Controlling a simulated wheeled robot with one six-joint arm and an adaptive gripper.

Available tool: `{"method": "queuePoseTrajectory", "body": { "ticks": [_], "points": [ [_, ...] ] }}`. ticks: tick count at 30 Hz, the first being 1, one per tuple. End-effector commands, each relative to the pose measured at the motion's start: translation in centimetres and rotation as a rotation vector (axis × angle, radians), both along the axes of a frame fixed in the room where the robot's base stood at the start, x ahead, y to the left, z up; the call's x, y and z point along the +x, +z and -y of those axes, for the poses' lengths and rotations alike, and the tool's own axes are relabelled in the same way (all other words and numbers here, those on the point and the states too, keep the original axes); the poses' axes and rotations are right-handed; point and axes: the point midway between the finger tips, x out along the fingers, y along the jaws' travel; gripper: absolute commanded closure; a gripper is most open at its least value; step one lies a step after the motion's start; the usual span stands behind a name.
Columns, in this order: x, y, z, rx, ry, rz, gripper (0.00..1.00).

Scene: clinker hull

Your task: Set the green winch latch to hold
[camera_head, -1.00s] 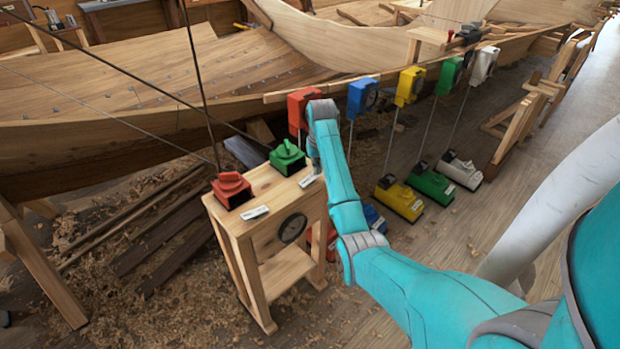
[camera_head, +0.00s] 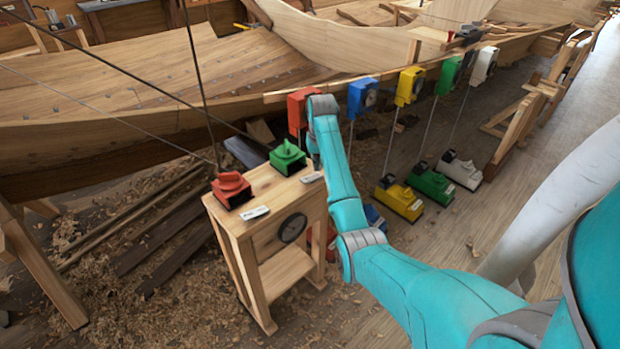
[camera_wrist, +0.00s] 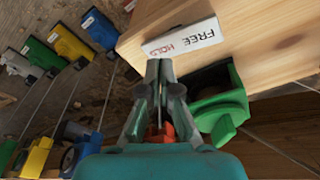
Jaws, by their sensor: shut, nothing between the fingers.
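The green winch latch (camera_head: 288,158) sits on top of the small wooden stand (camera_head: 285,197), behind and to the right of a red one. In the wrist view the green latch (camera_wrist: 222,108) is just right of my gripper (camera_wrist: 158,66). My gripper is shut and empty, with its fingertips by the white label (camera_wrist: 184,36) reading FREE and HOLD. I cannot tell whether the fingers touch the latch. In the head view my arm hides the gripper. The latch's setting is not clear.
A red winch (camera_head: 231,189) stands on the stand's near left corner. A red box (camera_head: 302,107) and other coloured boxes hang along the boat's edge, with coloured blocks such as the yellow one (camera_head: 399,198) on the floor. Taut ropes run near the stand.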

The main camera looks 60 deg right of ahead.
Motion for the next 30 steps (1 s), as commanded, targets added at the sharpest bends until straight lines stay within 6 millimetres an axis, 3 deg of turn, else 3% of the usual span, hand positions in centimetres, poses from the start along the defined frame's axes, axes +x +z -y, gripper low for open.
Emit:
{"method": "queuePoseTrajectory", "body": {
  "ticks": [18,30],
  "points": [
    [0.0,4.2,0.0,-0.001,0.0,0.001,1.0],
    [0.0,4.9,0.0,0.0,0.0,0.0,1.0]
  ]
}}
